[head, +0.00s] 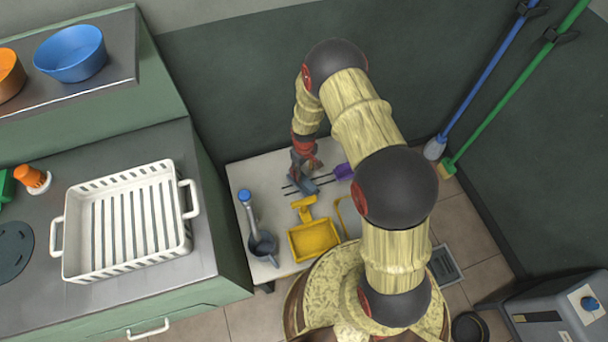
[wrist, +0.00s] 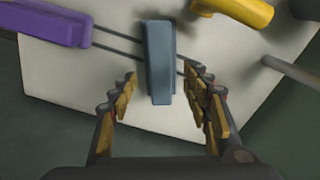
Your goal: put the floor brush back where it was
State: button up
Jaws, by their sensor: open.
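Two long-handled tools stand in the right corner in the head view. I cannot tell for sure which is the floor brush. My gripper (head: 304,171) is far to their left, over the low white table. In the wrist view my gripper (wrist: 157,84) is open, its fingers on either side of the near end of a blue-grey block (wrist: 160,55). The block lies across two thin dark rods; contact is unclear.
The white table (head: 240,175) also bears a purple piece (head: 343,171), a yellow dustpan-like scoop (head: 313,239) and a grey ladle-like tool (head: 262,244). A counter with a white slotted basket (head: 181,233) is left. A grey machine (head: 550,310) stands lower right.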

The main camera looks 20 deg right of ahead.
notch_tip(320, 180, up, 5)
jog(key=p, duration=0.1)
notch_tip(320, 180, up, 31)
jog(key=m+t, duration=0.2)
jog(key=t, duration=0.1)
send_over(304, 179)
jog(key=s, duration=0.2)
jog(key=s+r+m+t, duration=0.1)
jog(key=s+r, duration=0.8)
jog(key=r, duration=0.4)
jog(key=s+r, duration=0.3)
jog(key=s, duration=0.4)
jog(key=s+r+m+t, duration=0.1)
jog(key=s+r, duration=0.2)
jog(key=s, duration=0.4)
jog(key=shift+a+r+m+t, duration=0.15)
jog(key=shift+r+m+t, duration=0.1)
jog(key=shift+m+t, duration=0.05)
jog(key=shift+c, duration=0.8)
